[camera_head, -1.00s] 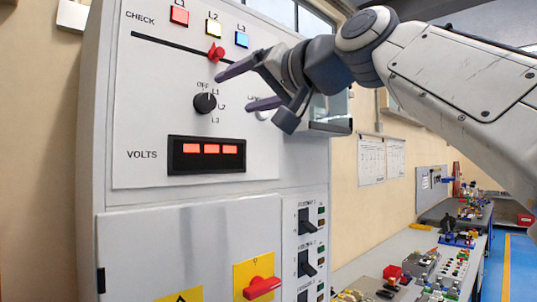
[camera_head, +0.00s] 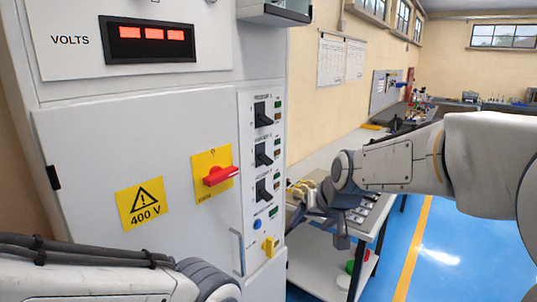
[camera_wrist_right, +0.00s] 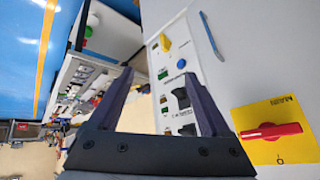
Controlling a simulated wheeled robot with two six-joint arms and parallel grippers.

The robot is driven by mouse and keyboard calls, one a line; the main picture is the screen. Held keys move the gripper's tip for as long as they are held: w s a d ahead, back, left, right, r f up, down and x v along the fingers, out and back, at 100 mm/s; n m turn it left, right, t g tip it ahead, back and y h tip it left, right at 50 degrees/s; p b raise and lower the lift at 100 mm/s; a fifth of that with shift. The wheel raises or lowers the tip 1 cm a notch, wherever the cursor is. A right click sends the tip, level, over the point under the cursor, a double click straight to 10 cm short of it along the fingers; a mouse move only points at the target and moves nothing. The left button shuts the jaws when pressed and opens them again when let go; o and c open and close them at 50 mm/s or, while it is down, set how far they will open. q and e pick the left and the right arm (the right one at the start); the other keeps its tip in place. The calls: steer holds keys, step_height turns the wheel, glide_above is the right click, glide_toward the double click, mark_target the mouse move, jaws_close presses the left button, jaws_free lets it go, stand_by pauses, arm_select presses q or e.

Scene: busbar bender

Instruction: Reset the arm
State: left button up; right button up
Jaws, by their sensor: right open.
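My right arm comes in from the right of the head view. Its gripper (camera_head: 305,212) is open and empty, in front of the bench and just right of the grey cabinet (camera_head: 115,145). In the right wrist view the two dark fingers (camera_wrist_right: 158,75) are spread apart with nothing between them. My left arm (camera_head: 90,282) shows along the lower left edge; its gripper is out of view.
The cabinet carries a red switch (camera_head: 219,176), black breaker levers (camera_head: 263,154), a red-lit VOLTS display (camera_head: 150,39) and a yellow knob (camera_head: 268,246). The yellow knob also shows in the right wrist view (camera_wrist_right: 165,42). Blue floor (camera_head: 447,262) lies open at right.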

steer(key=s+d+f+g+h, duration=0.15)
steer(key=s+d+f, duration=0.25)
steer(key=s+f, duration=0.4)
steer(key=s+d+f+g+h, duration=0.1)
steer(key=s+d+f+g, duration=0.2)
steer(key=s+d+f, duration=0.35)
steer(key=s+a+r+n+g, duration=0.1)
steer(key=s+a+r+n, duration=0.1)
steer(key=s+a, duration=0.5)
steer(key=s+a+r+n+g+y, duration=0.1)
steer(key=s+a+r+n, duration=0.1)
steer(key=s+a+n, duration=0.3)
steer(key=s+a, duration=0.3)
steer(key=shift+s+a+r, duration=0.2)
steer(key=shift+s+r, duration=0.05)
steer(key=shift+r, duration=0.05)
